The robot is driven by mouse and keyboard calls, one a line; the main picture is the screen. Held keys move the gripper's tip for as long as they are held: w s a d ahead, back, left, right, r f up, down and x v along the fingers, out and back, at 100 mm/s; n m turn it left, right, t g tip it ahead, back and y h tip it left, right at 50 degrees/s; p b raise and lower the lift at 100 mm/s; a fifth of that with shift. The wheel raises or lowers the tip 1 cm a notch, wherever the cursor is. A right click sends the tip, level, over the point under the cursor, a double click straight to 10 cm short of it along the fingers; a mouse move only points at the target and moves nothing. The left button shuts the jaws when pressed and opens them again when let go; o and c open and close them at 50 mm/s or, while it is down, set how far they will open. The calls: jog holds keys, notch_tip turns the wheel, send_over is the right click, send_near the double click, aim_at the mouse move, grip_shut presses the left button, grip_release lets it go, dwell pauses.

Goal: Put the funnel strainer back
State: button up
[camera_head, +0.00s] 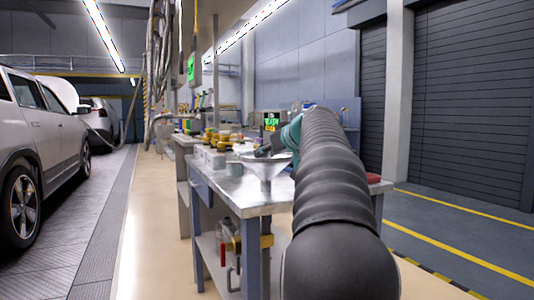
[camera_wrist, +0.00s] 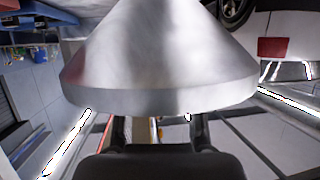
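The funnel strainer is a grey metal cone (camera_head: 265,168) in the head view. It is upright, wide rim up and spout down, over the near end of the metal bench. I cannot tell whether its spout touches the bench top. In the wrist view the cone (camera_wrist: 160,60) fills the upper middle, its rim towards my gripper. My gripper (camera_wrist: 159,122) is at the rim, with its two dark fingers apart and passing behind it. The fingertips and their contact are hidden, but it appears to hold the funnel.
The metal bench (camera_head: 248,200) carries several yellow-topped items (camera_head: 218,138) and small containers behind the funnel. A red item (camera_head: 374,178) lies at the bench's right side. A car (camera_head: 45,140) stands left, beyond a clear floor strip (camera_head: 150,230).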

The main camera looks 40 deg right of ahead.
jog(key=shift+o, duration=0.3)
jog(key=shift+r, duration=0.1)
jog(key=shift+r, duration=0.2)
jog(key=v, duration=1.2)
jog(key=shift+f, duration=0.15)
jog(key=s+a+f+g+y, duration=0.1)
jog(key=s+a+f+g, duration=0.1)
jog(key=a+f, duration=0.85)
jog(key=s+a+f+g+y, duration=0.1)
jog(key=a+f+g, duration=0.2)
jog(key=a+f, duration=0.8)
jog(key=s+a+f+n+g, duration=0.1)
jog(key=s+a+f+g, duration=0.1)
jog(key=s+a+f, duration=1.2)
notch_tip(320, 180, down, 3)
jog(key=shift+s+f+g+h, duration=0.15)
jog(key=shift+s+g+h, duration=0.25)
jog(key=shift+s, duration=0.4)
